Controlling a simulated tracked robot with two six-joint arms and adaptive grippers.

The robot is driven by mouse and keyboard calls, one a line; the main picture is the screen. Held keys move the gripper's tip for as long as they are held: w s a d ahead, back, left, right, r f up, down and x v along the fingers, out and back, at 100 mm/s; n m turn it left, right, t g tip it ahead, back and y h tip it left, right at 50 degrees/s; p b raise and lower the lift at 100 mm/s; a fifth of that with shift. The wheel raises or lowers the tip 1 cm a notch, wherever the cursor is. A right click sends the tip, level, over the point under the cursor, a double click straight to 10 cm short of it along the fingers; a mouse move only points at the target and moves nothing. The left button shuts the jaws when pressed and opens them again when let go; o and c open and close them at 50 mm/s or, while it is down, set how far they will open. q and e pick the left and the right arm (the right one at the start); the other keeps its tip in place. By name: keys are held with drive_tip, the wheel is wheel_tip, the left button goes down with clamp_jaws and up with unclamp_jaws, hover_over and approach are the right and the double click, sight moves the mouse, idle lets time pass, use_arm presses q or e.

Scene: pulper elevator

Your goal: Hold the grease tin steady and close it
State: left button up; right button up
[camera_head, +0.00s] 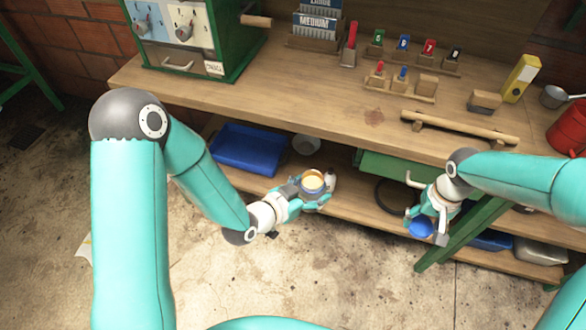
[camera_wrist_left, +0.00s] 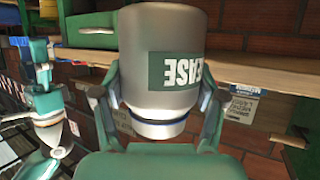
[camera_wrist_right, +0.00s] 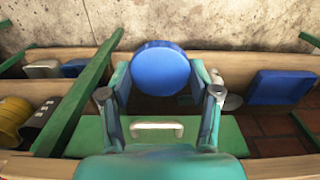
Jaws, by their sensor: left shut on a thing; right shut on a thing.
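The grease tin (camera_head: 312,183) is a grey can with a green label, open at the top with pale yellow grease showing. My left gripper (camera_head: 318,190) is shut around it and holds it in the air in front of the bench. In the left wrist view the tin (camera_wrist_left: 165,95) fills the middle between the fingers, its label upside down. My right gripper (camera_head: 427,228) is shut on a round blue lid (camera_head: 421,228), to the right of the tin and apart from it. In the right wrist view the lid (camera_wrist_right: 160,68) sits between the fingertips.
The wooden bench (camera_head: 330,100) holds a green cabinet, small coloured items and a wooden rail (camera_head: 460,128). A blue tray (camera_head: 247,150) lies on the lower shelf. A green leg (camera_head: 465,235) stands close to my right gripper. The gap between the grippers is free.

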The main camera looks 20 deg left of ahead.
use_arm(q)
drive_tip(key=s+d+m+h, duration=0.1)
drive_tip(key=d, duration=0.1)
drive_tip(key=s+d+m+g+h, duration=0.1)
drive_tip(key=shift+s+d+f, duration=0.1)
drive_tip(key=shift+d+f, duration=0.05)
drive_tip(key=shift+d, duration=0.2)
use_arm(e)
drive_tip(key=shift+s, duration=0.1)
drive_tip(key=shift+s+d, duration=0.15)
drive_tip(key=shift+s, duration=0.1)
wheel_tip(320, 180, up, 2)
drive_tip(key=shift+w+d+m, duration=0.1)
drive_tip(key=shift+m, duration=0.9)
drive_tip(key=a+r+n, duration=0.1)
drive_tip(key=a+r, duration=0.5)
drive_tip(key=a, duration=0.6)
drive_tip(key=a+r+n, duration=0.1)
drive_tip(key=a+r, duration=0.5)
drive_tip(key=a, duration=0.6)
drive_tip(key=shift+s+a+n, duration=0.3)
drive_tip(key=shift+s+n, duration=0.05)
drive_tip(key=shift+n, duration=0.05)
